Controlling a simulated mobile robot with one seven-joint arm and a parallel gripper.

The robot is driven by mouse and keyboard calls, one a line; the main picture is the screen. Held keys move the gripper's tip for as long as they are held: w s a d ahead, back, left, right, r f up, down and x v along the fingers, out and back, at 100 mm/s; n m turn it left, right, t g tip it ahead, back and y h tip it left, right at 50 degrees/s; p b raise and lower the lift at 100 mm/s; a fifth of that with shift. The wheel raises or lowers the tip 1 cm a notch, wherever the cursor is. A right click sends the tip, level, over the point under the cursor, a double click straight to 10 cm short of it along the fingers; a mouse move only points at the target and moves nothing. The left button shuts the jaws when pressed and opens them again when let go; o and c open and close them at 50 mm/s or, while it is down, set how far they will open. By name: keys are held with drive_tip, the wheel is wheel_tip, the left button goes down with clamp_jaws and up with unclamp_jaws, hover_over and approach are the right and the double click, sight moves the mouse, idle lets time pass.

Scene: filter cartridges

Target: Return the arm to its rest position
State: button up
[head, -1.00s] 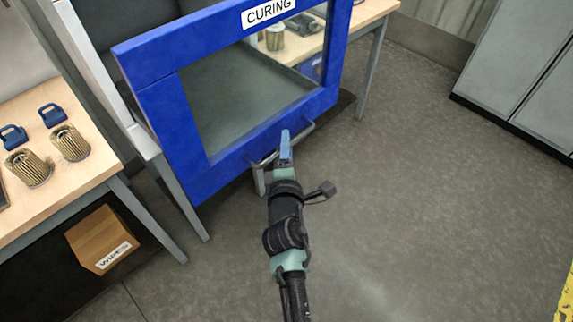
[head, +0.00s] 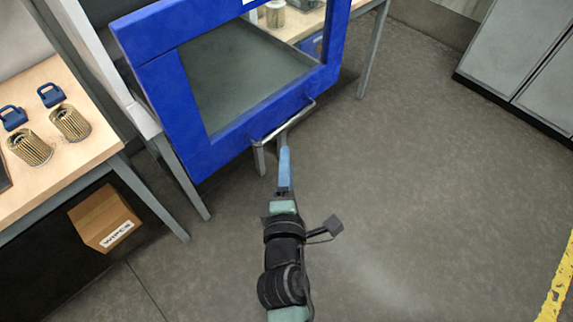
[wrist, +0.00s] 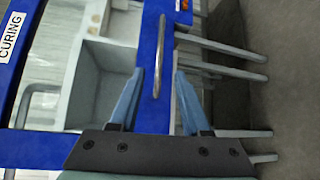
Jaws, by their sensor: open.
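My gripper (head: 284,160) is open and empty in the head view, just below and apart from the metal handle (head: 283,124) of the blue oven door (head: 190,135). In the wrist view its two blue fingers (wrist: 154,98) stand apart, with the handle (wrist: 156,62) ahead of and between their tips. The door has a window and stands swung out from the curing oven. My arm extends from the bottom of the head view.
At left, a wooden table (head: 95,140) holds two pleated filter cartridges (head: 70,122) and two blue-handled parts (head: 50,95). A cardboard WIPES box (head: 104,217) sits below. Grey cabinets (head: 525,60) stand at upper right. The floor (head: 430,200) at right is clear.

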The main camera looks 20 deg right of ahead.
idle(0.3)
drive_tip(key=w+a+r+m+t, duration=0.1)
drive_tip(key=w+r+m+t, duration=0.15)
drive_tip(key=r, duration=0.75)
drive_tip(key=w+a+r+m+t+p, duration=0.1)
drive_tip(key=w+a+r+m, duration=0.15)
drive_tip(key=r, duration=0.65)
drive_tip(key=w+a+r+m+t, duration=0.1)
drive_tip(key=r+m+t, duration=0.15)
drive_tip(key=r, duration=0.75)
drive_tip(key=s+a+r+m+t+y, duration=0.2)
drive_tip(key=s+a+r, duration=0.1)
drive_tip(key=r, duration=0.6)
drive_tip(key=s+a+r+m+t+y, duration=0.2)
drive_tip(key=s+a+r, duration=0.2)
drive_tip(key=r, duration=0.5)
drive_tip(key=s+a+r+m+t+y, duration=0.2)
drive_tip(key=s+a+r+m+y, duration=0.1)
drive_tip(key=r, duration=0.6)
drive_tip(key=shift+s+a+r+t+p, duration=0.3)
drive_tip(key=shift+s+p, duration=0.15)
drive_tip(key=shift+s, duration=0.4)
drive_tip(key=shift+f, duration=0.1)
